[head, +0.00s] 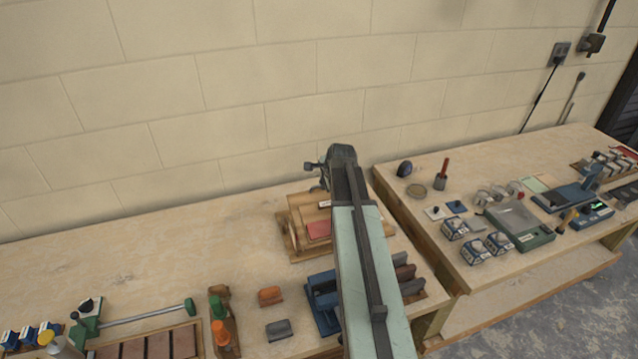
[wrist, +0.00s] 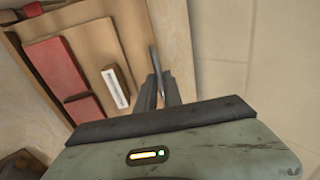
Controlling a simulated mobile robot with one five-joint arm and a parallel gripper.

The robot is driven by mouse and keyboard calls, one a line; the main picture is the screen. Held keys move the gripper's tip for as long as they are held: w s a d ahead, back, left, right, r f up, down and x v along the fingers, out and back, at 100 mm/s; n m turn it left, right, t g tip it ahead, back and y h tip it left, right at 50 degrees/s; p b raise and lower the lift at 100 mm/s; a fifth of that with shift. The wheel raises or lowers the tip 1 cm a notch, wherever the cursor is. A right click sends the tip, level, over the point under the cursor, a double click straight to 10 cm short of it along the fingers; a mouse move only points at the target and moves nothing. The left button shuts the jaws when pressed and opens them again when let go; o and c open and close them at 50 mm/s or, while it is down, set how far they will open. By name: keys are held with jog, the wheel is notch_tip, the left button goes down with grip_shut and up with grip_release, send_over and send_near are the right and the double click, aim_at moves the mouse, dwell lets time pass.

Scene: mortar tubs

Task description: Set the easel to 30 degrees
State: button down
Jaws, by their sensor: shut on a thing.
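The wooden easel (head: 295,222) stands on the left bench near the wall, its board leaning back, partly hidden by my arm. In the wrist view its board (wrist: 85,28) fills the upper left, with a red piece (wrist: 62,78) and a white label strip (wrist: 115,87) on it. My gripper (wrist: 160,88) is shut on a thin grey part at the easel board's right edge. The fingers hide most of that part, so I cannot tell its full shape. In the head view my arm hides the fingertips. The board's exact angle cannot be read.
An orange block (head: 270,296) and a grey block (head: 279,330) lie in front. The second bench (head: 470,175) holds a scale and small boxes. The left bench's back left is clear.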

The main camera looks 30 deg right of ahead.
jog(key=shift+s+a+r, duration=0.2)
jog(key=shift+s+r, duration=0.1)
jog(key=shift+s, duration=0.1)
jog(key=shift+s+p, duration=0.15)
jog(key=shift+p, duration=0.15)
jog(key=shift+s+r, duration=0.1)
jog(key=shift+s, duration=0.1)
jog(key=c, duration=1.5)
grip_release()
jog(key=shift+r, duration=0.1)
jog(key=shift+s+r+p, duration=0.1)
jog(key=shift+r+p, duration=0.2)
jog(key=shift+p, duration=0.05)
jog(key=p+v, duration=0.6)
jog(key=v, duration=0.1)
jog(key=shift+s, duration=0.1)
